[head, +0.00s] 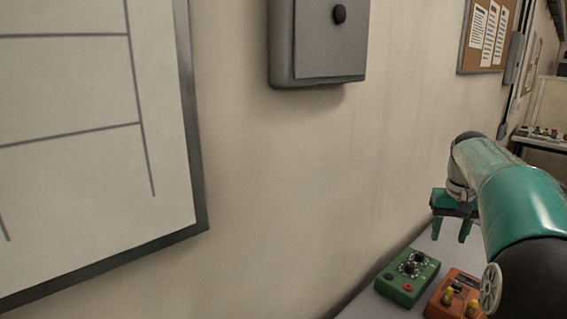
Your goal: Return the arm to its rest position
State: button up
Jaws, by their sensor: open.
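My arm reaches in from the right edge of the head view, with teal and black links. My gripper (451,229) hangs at its end, its two green fingers pointing down and apart. It is open, and nothing shows between the fingers. It is above the far part of a grey bench top (362,304), beyond a green box with black knobs (408,277). I cannot tell the exact height of the fingertips above the bench.
An orange box (456,296) with yellow parts stands beside the green box, partly behind my arm. A grey wall cabinet (322,52), a framed whiteboard (85,130) and a cork board (488,35) hang on the wall. Another bench (545,143) stands far right.

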jog(key=s+a+r+n+t, duration=0.1)
jog(key=s+a, duration=0.5)
jog(key=a, duration=0.3)
jog(key=s+a+r+n+t, duration=0.1)
jog(key=s+a, duration=0.4)
jog(key=a, duration=0.5)
jog(key=s+a+f+n+t, duration=0.1)
jog(key=s+a+f+t, duration=0.1)
jog(key=s+a+f, duration=0.6)
jog(key=s+a, duration=0.1)
jog(key=s, duration=0.3)
jog(key=shift+s+n+t+y, duration=0.3)
jog(key=shift+s+n+t, duration=0.05)
jog(key=shift+n+t, duration=0.05)
